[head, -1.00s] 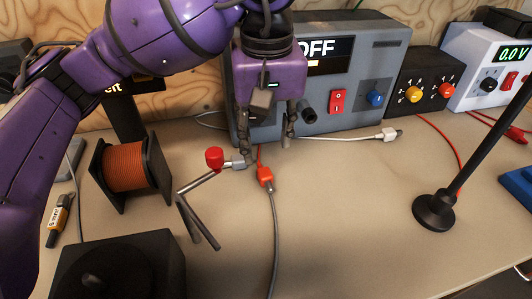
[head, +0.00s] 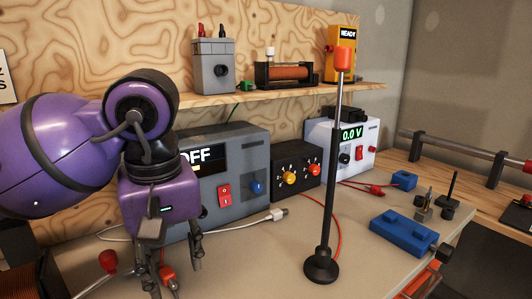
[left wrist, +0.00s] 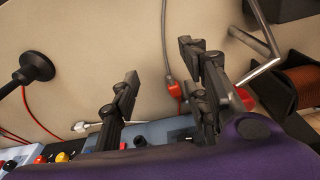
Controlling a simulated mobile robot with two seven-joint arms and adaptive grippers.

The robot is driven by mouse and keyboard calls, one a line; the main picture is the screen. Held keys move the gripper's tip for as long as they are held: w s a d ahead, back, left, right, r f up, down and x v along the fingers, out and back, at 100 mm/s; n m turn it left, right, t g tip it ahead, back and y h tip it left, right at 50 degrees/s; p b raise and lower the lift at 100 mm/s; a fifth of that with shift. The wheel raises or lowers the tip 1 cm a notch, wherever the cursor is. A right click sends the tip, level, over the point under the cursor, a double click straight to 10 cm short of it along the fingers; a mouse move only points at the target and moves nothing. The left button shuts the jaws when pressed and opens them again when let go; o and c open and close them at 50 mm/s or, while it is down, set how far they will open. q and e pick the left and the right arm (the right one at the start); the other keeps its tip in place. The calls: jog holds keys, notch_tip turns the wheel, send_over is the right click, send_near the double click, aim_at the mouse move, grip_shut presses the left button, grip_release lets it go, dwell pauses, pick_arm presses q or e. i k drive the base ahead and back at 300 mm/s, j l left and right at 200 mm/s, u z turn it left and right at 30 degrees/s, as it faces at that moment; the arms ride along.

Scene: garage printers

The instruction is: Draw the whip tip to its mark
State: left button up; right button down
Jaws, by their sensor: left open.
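The base also shows at the left of the left wrist view (left wrist: 37,67). I cannot tell which thing is the mark. My left gripper (head: 172,268) is open and empty, pointing down left of the whip and well apart from it. My right gripper is out of view.
A grey OFF box (head: 215,160), a black knob box (head: 292,165) and a white 0.0 V meter (head: 340,150) line the back. A shelf (head: 290,93) holds a yellow READY box (head: 343,60). A red connector (head: 168,277) lies by my left gripper. A blue block (head: 404,235) lies right.

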aim_at(342, 54)
jog(key=k+l, duration=0.95)
